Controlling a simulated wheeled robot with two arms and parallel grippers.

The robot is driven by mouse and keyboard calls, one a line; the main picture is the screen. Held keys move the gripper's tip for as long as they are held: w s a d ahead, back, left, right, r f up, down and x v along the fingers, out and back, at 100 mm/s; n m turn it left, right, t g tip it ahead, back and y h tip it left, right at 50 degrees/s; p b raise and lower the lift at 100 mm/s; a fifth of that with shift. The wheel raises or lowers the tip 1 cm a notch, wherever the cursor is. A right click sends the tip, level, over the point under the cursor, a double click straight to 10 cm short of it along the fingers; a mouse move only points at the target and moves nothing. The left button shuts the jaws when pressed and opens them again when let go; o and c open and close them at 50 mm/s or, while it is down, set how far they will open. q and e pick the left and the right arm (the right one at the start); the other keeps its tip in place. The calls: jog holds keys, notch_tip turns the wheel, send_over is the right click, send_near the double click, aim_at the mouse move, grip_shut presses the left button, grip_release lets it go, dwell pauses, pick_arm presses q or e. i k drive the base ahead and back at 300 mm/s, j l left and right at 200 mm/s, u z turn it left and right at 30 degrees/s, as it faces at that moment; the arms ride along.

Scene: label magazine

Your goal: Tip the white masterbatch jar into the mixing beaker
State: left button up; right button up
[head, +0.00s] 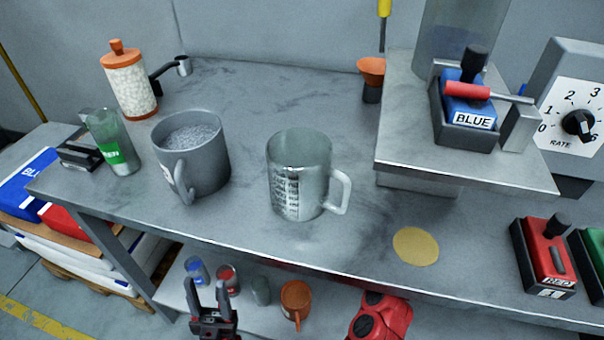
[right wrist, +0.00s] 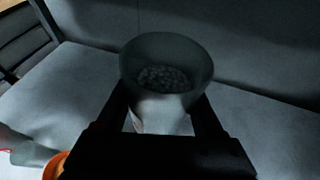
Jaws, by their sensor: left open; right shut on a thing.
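The clear mixing beaker (head: 300,175), with a handle and dark printing, stands upright on the workbench and looks empty. In the right wrist view my right gripper (right wrist: 163,112) is shut on the white masterbatch jar (right wrist: 160,118). The jar's mouth faces up toward the camera and pale pellets show inside. In the head view I cannot make out the right gripper or this jar; they seem hidden below the bench top. My left gripper (head: 211,300) is open and empty at the bottom of the head view, in front of the lower shelf and well away from the beaker.
A grey jug (head: 205,165) of granules stands left of the beaker. A green-labelled glass (head: 118,150) and an orange-lidded pellet canister (head: 130,88) stand farther left. An orange mug (head: 296,300) and small jars sit on the lower shelf. A tan disc (head: 415,246) lies on the bench.

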aim_at(299, 171)
jog(key=k+j, duration=0.15)
jog(key=j, duration=0.25)
jog(key=k+j, duration=0.15)
jog(key=j, duration=0.25)
jog(key=k+j, duration=0.2)
jog(key=j, duration=0.2)
jog(key=k+j, duration=0.15)
jog(key=j, duration=0.2)
jog(key=k+j, duration=0.15)
jog(key=j, duration=0.25)
